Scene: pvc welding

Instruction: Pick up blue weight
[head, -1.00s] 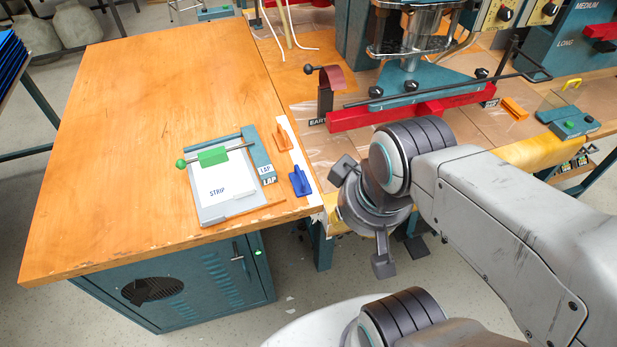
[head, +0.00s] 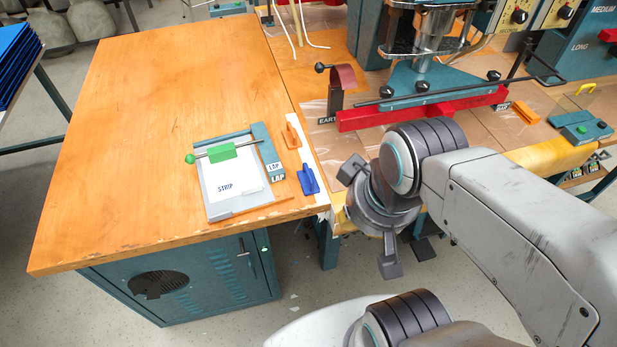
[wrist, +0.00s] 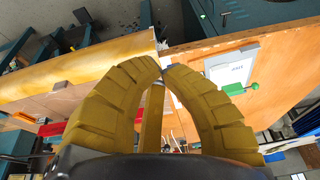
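The blue weight (head: 309,179) is a small block with a raised grip. It stands on the wooden bench's front right corner, right of the LAP labels. I cannot make it out in the wrist view. My gripper (head: 370,218) is in front of the bench, right of the weight and apart from it; its fingertips are hard to see in the head view. In the wrist view the two olive fingers (wrist: 161,69) arch together, their tips meeting or nearly so, with nothing held between them.
An orange weight (head: 291,136) stands just behind the blue one. A clipboard-like plate with a STRIP sheet (head: 228,188) and green clamp lies left of it. The wooden bench (head: 130,130) is clear further left. A red bar (head: 420,108) of the welding machine is behind my arm.

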